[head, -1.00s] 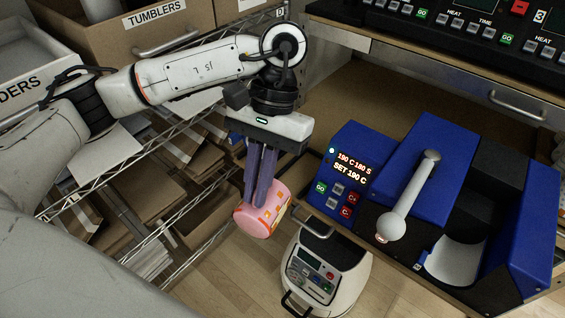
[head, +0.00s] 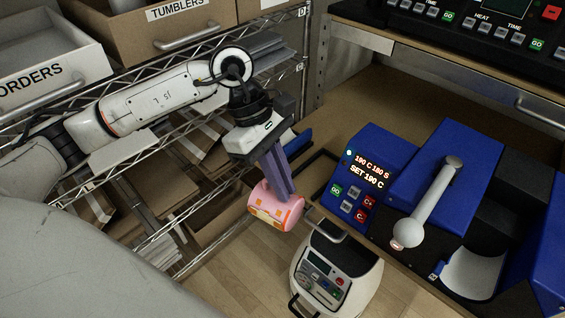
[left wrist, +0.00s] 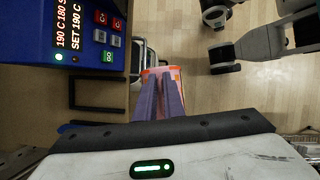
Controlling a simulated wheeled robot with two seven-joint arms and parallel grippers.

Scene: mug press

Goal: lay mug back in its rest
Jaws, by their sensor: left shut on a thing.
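A pink mug (head: 272,212) with an orange and yellow print hangs in my left gripper (head: 284,194), whose purple-grey fingers are shut on it. The mug lies tilted on its side in the air, left of the bench edge, and it also shows beyond the fingers in the left wrist view (left wrist: 162,72). The blue mug press (head: 450,165) stands on the bench to the right, with a white curved cradle (head: 474,272) at its front. A black rectangular frame (head: 318,170) lies left of its control box; which of these is the mug's rest I cannot tell. My right gripper is not in view.
A white machine with a keypad (head: 335,275) stands just below and right of the mug. A wire shelf rack with cardboard boxes (head: 160,190) is close behind my left arm. The press's white-knobbed lever (head: 428,205) sticks up.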

